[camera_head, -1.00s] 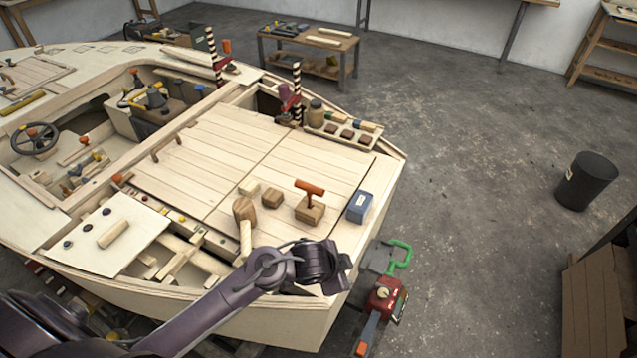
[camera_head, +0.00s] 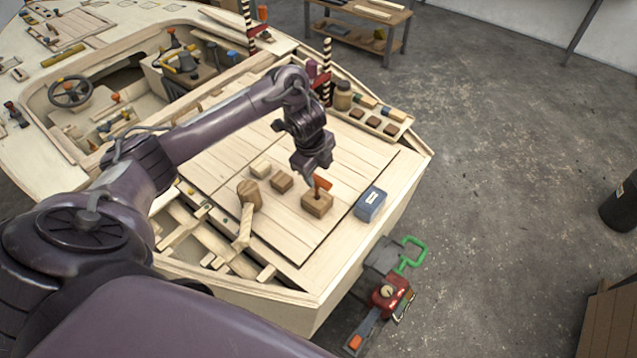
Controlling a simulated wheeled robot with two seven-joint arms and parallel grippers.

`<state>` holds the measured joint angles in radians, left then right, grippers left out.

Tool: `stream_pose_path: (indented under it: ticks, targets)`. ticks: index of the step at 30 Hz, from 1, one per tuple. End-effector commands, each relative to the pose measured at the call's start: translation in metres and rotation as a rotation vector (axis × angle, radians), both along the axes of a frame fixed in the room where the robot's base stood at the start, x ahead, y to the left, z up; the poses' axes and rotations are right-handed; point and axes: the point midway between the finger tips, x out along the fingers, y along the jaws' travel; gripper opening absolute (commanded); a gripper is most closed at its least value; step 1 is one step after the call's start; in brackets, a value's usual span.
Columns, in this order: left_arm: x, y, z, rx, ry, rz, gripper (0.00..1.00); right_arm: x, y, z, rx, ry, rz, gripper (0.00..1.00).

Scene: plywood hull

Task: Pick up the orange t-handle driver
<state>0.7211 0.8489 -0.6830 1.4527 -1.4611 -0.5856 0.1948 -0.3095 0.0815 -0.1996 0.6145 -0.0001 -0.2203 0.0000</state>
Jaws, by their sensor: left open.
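The orange t-handle driver (camera_head: 322,184) stands upright in a small wooden block (camera_head: 317,205) on the hull's plank deck. Its handle is partly hidden behind my left gripper. My left gripper (camera_head: 311,172) points down from above, open, with its fingertips at or just above the orange handle. I cannot tell whether the fingers touch the handle or are around it. My right gripper is not in view.
A blue box (camera_head: 370,204) stands right of the block. Small wooden blocks (camera_head: 281,181) and a wooden mallet (camera_head: 249,193) lie to the left. A compartment tray with a jar (camera_head: 343,96) sits behind. Striped posts (camera_head: 326,68) rise at the back.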

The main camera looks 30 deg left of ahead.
Motion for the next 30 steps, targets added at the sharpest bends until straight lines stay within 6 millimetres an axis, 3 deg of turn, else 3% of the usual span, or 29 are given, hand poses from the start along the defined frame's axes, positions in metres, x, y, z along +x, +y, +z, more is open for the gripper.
stream_pose_path:
  ticks: [2, 9, 18, 30]
  targets:
    - [0.000, -0.001, -0.014, -0.003, 0.002, 0.000, 0.47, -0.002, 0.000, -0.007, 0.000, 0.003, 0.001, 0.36]
    - [0.004, 0.002, -0.043, -0.001, 0.001, 0.001, 0.47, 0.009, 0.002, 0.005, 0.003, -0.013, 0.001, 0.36]
    - [0.005, 0.002, -0.049, 0.001, -0.002, -0.001, 0.47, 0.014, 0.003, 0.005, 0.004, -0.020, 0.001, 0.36]
    - [0.006, 0.002, -0.048, 0.001, -0.002, -0.001, 0.00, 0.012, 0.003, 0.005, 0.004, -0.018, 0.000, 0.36]
